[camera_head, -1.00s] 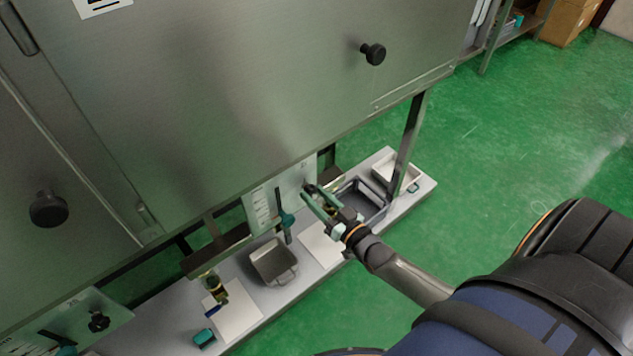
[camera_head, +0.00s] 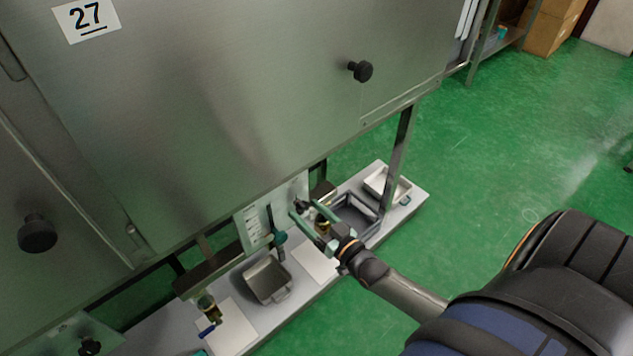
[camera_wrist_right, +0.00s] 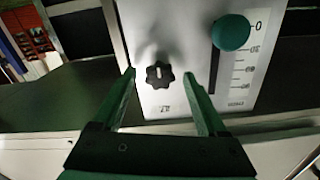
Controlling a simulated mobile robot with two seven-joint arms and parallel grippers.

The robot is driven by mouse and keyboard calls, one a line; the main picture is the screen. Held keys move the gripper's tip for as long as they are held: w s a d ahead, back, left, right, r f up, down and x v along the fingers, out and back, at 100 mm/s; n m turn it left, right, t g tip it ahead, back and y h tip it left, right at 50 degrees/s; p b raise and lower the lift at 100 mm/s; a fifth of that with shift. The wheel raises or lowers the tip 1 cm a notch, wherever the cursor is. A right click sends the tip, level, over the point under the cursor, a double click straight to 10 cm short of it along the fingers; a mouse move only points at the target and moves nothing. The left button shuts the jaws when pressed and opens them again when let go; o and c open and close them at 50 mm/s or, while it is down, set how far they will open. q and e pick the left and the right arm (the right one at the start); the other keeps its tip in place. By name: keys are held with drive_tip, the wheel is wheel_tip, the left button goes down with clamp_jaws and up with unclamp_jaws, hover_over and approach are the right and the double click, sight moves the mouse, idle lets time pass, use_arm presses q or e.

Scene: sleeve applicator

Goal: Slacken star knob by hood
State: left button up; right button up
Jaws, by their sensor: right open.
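A black star knob (camera_wrist_right: 160,75) sits on a pale plate (camera_wrist_right: 180,30) with a printed scale and a green lever knob (camera_wrist_right: 231,32). In the head view this plate (camera_head: 251,222) hangs under the steel hood (camera_head: 230,90), and the star knob there is small and dark beside my fingertips. My right gripper (camera_head: 303,209) is open in front of the plate. In the right wrist view the gripper (camera_wrist_right: 159,76) has one green finger on each side of the star knob, with gaps; how far the tips are from the plate in depth I cannot tell. My left gripper is out of view.
A second star knob (camera_head: 89,346) sits on another plate at lower left. Round black knobs (camera_head: 361,71) stick out of the hood front. Below are a shelf with a metal pan (camera_head: 266,279), a grey bin (camera_head: 352,214) and a white tray (camera_head: 386,184). A leg (camera_head: 398,160) stands right of the gripper.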

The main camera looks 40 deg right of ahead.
drive_tip(key=s+d, duration=0.1)
drive_tip(key=s, duration=1.1)
drive_tip(key=shift+s, duration=0.15)
drive_tip(key=shift+p, duration=0.3)
